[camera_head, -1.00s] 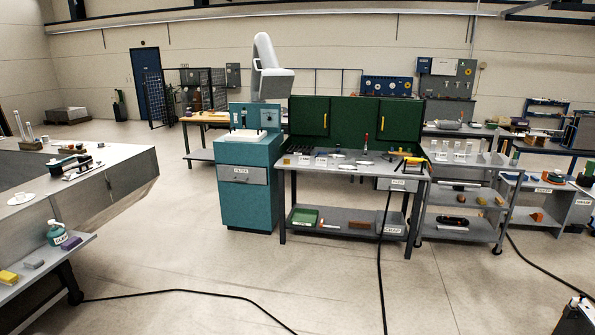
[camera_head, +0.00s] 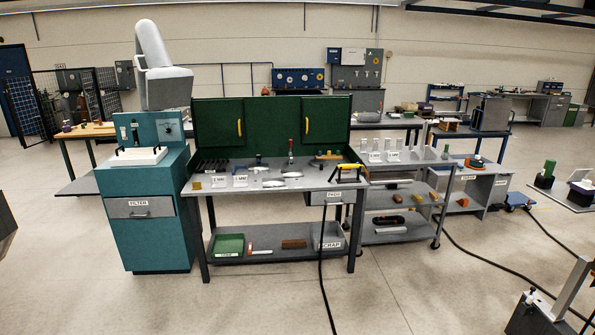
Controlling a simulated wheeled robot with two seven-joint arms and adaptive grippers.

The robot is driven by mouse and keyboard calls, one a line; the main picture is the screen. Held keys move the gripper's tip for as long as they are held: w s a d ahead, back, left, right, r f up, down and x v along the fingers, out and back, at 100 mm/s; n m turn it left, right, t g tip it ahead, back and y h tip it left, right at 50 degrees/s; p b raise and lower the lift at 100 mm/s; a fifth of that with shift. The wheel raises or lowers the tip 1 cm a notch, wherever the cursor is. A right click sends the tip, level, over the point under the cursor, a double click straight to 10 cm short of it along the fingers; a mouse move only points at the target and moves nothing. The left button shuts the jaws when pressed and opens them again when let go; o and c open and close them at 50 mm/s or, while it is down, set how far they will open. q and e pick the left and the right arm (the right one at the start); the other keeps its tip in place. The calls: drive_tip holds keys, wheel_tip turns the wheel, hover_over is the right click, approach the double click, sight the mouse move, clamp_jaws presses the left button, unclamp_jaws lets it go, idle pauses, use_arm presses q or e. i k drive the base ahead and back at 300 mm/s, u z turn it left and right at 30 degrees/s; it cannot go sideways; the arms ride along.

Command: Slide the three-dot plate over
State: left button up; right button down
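I cannot pick out a plate with three dots; everything on the benches is too small to show dots. On the grey workbench (camera_head: 300,196) with green cabinets behind it, pale flat pieces (camera_head: 280,185) lie near the middle. Small white signs, one reading 2 MM (camera_head: 218,181) and one 1 MM (camera_head: 240,180), stand to their left. A yellow-handled tool (camera_head: 267,168) lies to their right.
A teal filter cabinet (camera_head: 150,240) stands left of the workbench, a grey shelf cart (camera_head: 398,210) to its right. A black hose (camera_head: 322,260) hangs to the floor and a cable (camera_head: 480,255) runs along the right. The floor in front (camera_head: 250,310) is clear.

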sight(289, 173)
drive_tip(key=z, duration=0.3)
drive_tip(key=i, duration=2)
drive_tip(key=u, duration=0.1)
drive_tip(key=i, duration=2)
drive_tip(key=u, duration=0.5)
